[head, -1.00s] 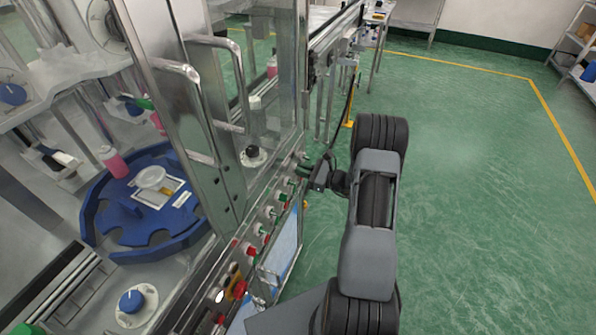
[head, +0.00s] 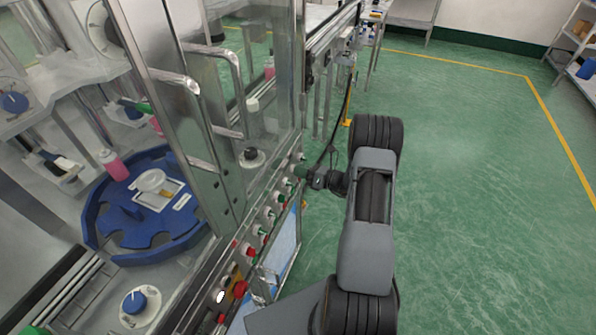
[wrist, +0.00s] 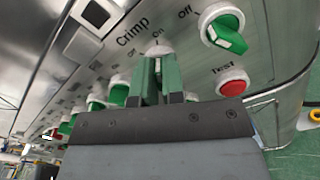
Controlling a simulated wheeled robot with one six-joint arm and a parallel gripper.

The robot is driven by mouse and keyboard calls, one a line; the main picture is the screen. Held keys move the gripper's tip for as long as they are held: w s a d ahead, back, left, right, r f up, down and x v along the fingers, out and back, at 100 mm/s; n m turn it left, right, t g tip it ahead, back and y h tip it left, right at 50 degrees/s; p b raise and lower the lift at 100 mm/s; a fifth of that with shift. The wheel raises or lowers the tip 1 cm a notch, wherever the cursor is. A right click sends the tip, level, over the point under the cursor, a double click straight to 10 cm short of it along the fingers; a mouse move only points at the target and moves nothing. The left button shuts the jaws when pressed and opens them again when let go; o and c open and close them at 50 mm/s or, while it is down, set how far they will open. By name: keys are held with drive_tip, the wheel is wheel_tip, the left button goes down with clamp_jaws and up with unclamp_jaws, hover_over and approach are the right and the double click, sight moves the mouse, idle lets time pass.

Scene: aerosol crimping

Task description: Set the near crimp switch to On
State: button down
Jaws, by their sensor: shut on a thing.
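My gripper (wrist: 158,90) is shut on a green switch knob (wrist: 157,66) on the machine's front panel. The knob's white collar shows just beyond the fingertips, below the printed words "Crimp" and "On". The fingers hide most of this knob, so its exact pointer angle is hard to read. In the head view my gripper (head: 303,172) reaches the panel from the right, and the held knob is hidden there.
Another green knob (wrist: 222,27) sits to the right, marked "Off" on its left, above a red button (wrist: 232,83). More green knobs (wrist: 118,91) line the panel to the left. Open green floor (head: 470,200) lies right of my arm.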

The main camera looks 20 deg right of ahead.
drive_tip(key=shift+s+f+m, duration=0.1)
drive_tip(key=shift+f+m, duration=0.05)
drive_tip(key=shift+m, duration=0.15)
drive_tip(key=c, duration=1.2)
unclamp_jaws()
drive_tip(key=b+v, duration=0.2)
drive_tip(key=v, duration=1.1)
drive_tip(key=shift+s+d, duration=0.3)
